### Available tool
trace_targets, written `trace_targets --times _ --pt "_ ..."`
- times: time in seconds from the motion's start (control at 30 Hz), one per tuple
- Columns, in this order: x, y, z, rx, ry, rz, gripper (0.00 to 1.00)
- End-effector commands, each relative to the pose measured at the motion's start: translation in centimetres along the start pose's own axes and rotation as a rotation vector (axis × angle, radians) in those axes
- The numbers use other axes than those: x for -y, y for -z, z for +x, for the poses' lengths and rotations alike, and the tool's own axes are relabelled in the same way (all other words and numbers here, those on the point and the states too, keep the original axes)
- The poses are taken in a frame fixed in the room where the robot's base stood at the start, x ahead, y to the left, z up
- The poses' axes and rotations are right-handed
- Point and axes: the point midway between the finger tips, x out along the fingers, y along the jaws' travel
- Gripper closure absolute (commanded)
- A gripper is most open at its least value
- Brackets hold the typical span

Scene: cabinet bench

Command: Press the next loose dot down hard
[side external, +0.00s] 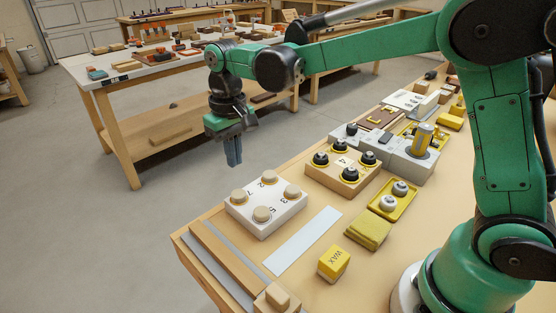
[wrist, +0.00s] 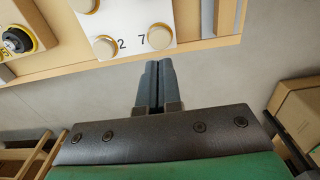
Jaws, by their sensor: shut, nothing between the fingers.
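A white block (side external: 264,222) with several round tan dots on top stands near the bench's far left edge. Beside the dots are black numbers, 2, 7, 5 and 3. The dots include a left one (side external: 239,196), a back one (side external: 269,177), a right one (side external: 292,191) and a front one (side external: 262,213). I cannot tell which is loose. My gripper (side external: 233,162) points down, shut and empty, above and beyond the block. In the wrist view its fingertips (wrist: 154,66) appear below the block's edge (wrist: 130,28), apart from the dots near 2 (wrist: 105,47) and 7 (wrist: 158,37).
A wooden block with black knobs (side external: 335,177) stands right of the white block. Open floor lies beyond the bench edge.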

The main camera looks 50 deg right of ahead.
Motion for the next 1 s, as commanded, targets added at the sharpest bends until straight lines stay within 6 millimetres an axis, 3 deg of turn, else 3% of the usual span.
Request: trace_targets --times 0.43,0.87,1.0 --pt "0.0 0.0 -3.7 0.000 0.000 0.000 1.00" --pt "-0.1 -0.2 -4.2 -0.007 0.001 0.000 1.00" --pt "-1.0 -1.4 -4.9 -0.068 0.010 0.001 1.00"
